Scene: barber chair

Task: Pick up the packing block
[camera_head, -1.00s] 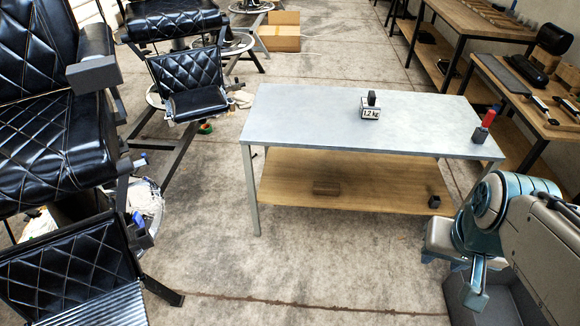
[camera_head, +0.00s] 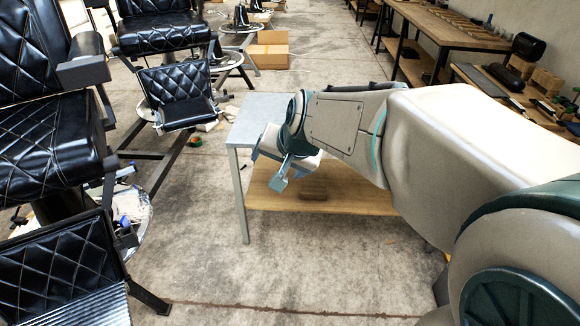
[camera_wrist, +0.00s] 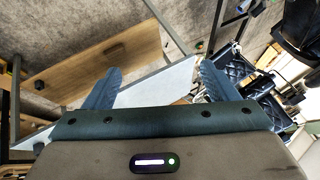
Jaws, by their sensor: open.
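A brown block (camera_head: 313,189), which looks like the packing block, lies on the wooden lower shelf (camera_head: 370,203) of the grey-topped table. It also shows faintly on the shelf in the wrist view (camera_wrist: 113,48). My gripper (camera_head: 268,165) is open, in front of the table's left part, to the left of the block in the head view. In the wrist view the two fingers (camera_wrist: 160,66) are spread apart with nothing between them. A small dark block (camera_wrist: 40,84) shows at the shelf's far end. My arm hides most of the tabletop in the head view.
The grey tabletop (camera_head: 262,107) overhangs the shelf, and a metal leg (camera_head: 241,195) stands at its left front corner. Black barber chairs (camera_head: 175,95) stand on the left. Workbenches (camera_head: 455,30) line the right. The floor in front of the table is clear.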

